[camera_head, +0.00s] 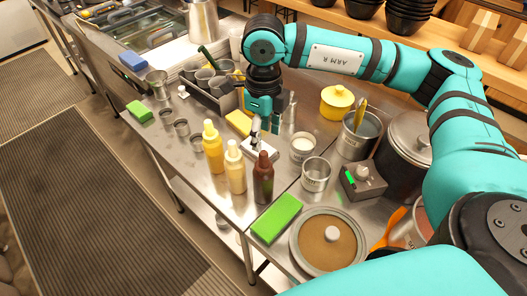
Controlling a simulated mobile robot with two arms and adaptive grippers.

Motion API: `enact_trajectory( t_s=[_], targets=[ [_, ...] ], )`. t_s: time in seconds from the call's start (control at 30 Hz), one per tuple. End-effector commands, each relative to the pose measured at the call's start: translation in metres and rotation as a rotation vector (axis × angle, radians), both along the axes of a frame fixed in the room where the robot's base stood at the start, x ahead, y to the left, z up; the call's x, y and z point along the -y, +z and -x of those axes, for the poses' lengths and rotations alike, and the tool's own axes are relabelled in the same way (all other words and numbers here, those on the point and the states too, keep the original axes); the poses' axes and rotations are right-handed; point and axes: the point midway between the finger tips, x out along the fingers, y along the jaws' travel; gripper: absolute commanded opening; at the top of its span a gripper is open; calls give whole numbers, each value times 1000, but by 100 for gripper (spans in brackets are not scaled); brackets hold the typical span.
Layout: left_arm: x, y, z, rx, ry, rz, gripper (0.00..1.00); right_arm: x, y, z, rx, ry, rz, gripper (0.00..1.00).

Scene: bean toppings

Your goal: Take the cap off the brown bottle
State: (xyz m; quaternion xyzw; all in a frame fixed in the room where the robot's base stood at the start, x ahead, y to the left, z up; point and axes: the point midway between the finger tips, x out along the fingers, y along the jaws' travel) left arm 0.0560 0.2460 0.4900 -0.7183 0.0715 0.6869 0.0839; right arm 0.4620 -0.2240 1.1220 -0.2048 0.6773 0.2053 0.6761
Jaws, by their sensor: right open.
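The brown bottle (263,184) stands upright on the steel counter, right of the pale cream bottle (235,172) and the yellow bottle (213,152). Its narrow brown cap (263,158) is on its top. My right gripper (265,122) points down behind the bottle, apart from it, over the area near a small white holder (260,148). My left gripper is not in view.
A metal cup (316,175) and a green sponge (277,218) are near the brown bottle. A lidded pan (298,243) is at the front. A grey box with a green light (363,184) and a large pot (409,137) are on the right.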

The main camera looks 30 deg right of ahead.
Motion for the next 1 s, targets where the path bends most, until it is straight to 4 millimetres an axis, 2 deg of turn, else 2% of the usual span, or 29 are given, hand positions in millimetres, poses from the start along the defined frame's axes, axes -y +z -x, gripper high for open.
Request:
enact_trajectory(
  t_s=[0.2, 0.3, 0.43, 0.6, 0.87, 1.0],
  targets=[
    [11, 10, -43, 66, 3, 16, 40, 0, -17, 0, 0, 1, 0, 50],
    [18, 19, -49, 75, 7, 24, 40, 0, -24, 1, -3, 1, 1, 50],
    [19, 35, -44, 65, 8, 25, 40, -1, -42, 4, -4, 1, 1, 50],
    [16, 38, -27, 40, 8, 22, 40, -1, -65, 2, 0, -1, 0, 50],
    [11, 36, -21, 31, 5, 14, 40, -1, -69, 2, 1, 0, -1, 50],
    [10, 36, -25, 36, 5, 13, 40, -1, -69, 2, 1, 0, -1, 31]
  ],
)
